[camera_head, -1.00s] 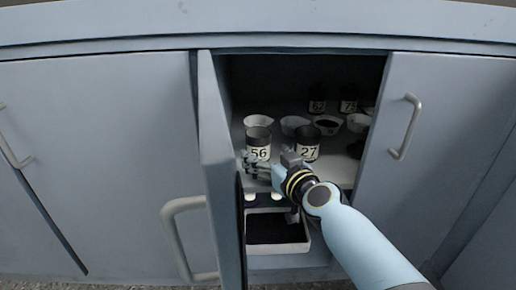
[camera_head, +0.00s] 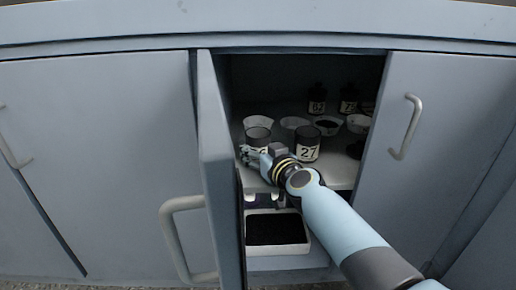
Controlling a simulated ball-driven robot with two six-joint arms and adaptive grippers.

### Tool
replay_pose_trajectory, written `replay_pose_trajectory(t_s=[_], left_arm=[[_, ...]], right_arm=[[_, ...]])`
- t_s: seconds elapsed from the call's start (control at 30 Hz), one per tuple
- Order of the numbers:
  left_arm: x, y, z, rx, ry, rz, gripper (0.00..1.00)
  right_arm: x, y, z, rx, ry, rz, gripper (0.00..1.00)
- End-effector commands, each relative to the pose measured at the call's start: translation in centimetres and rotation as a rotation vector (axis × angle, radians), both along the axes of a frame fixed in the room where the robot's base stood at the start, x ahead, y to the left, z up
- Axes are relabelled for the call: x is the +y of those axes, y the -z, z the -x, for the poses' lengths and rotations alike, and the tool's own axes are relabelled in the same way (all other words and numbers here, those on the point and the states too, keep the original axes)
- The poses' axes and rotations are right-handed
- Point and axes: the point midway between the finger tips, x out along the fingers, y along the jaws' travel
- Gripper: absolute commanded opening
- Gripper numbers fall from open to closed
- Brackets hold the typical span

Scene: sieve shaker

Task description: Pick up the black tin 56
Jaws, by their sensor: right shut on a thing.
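The far finger is hard to make out. I cannot tell whether the tin is clear of the shelf. My left gripper is not in view.
Black tin 27 (camera_head: 306,144) stands close to the right of the gripper. White bowls (camera_head: 329,124) and more dark tins (camera_head: 348,98) stand behind. A white tray (camera_head: 309,248) with dark contents sits below the shelf. The open door (camera_head: 219,170) is close on the left.

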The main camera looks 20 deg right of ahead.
Motion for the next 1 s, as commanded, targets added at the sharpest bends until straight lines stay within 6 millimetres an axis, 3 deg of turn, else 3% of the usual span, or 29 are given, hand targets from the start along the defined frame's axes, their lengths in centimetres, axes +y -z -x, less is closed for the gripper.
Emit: replay_pose_trajectory(t_s=[0.13, 0.6, 1.0], left_arm=[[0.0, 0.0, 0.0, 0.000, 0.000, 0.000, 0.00], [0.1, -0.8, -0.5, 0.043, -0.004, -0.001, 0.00], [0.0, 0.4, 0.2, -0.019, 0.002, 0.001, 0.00]], right_arm=[[0.0, 0.0, 0.0, 0.000, 0.000, 0.000, 0.19], [0.0, -0.9, 0.0, -0.003, -0.001, 0.000, 0.19], [-1.0, -0.2, 9.0, 0.004, 0.000, 0.001, 0.19]])
